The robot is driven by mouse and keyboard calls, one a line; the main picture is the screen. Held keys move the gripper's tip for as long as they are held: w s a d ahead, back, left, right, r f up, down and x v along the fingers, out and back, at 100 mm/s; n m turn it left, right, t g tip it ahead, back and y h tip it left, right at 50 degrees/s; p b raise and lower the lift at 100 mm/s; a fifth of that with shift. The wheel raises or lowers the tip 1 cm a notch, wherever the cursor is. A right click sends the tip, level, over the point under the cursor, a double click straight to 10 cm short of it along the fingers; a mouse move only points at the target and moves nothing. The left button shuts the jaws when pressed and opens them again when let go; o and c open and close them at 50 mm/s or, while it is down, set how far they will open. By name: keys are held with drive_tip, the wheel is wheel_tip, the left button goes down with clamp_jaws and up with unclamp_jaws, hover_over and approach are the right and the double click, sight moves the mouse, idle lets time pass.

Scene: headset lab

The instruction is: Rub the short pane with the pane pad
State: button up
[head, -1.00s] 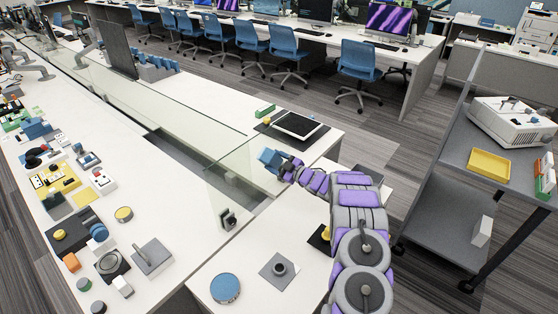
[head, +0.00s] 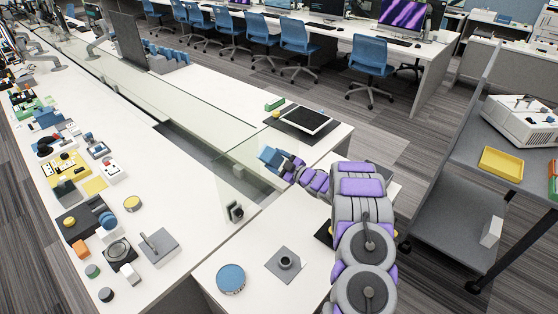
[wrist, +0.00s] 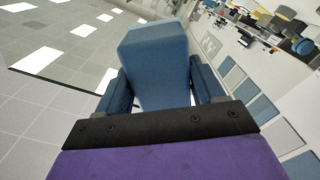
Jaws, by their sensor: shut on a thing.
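The blue pane pad (head: 270,157) is held in my gripper (head: 281,163). In the wrist view the pad (wrist: 156,62) stands as a blue block between the two fingers of my gripper (wrist: 160,85), which are shut on it. The short pane (head: 236,178) is a clear glass sheet standing by the gap between the white tables, with a dark clamp (head: 234,212) at its lower edge. The pad is at the pane's upper right part in the head view. I cannot tell whether it touches the glass.
A long glass pane (head: 180,90) runs along the tables. A tablet (head: 306,120) lies behind my gripper. A round blue tin (head: 231,278) and a grey plate with a cup (head: 286,262) sit on the near table. A grey cart (head: 460,200) stands at the right.

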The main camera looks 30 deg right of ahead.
drive_tip(key=s+a+b, duration=0.2)
drive_tip(key=s+a, duration=0.1)
drive_tip(key=a, duration=0.5)
drive_tip(key=shift+a, duration=0.3)
idle(0.6)
drive_tip(key=shift+s+d, duration=0.1)
drive_tip(key=shift+s, duration=0.05)
drive_tip(key=shift+b+v, duration=0.65)
drive_tip(key=shift+v, duration=2.3)
drive_tip(key=v, duration=0.3)
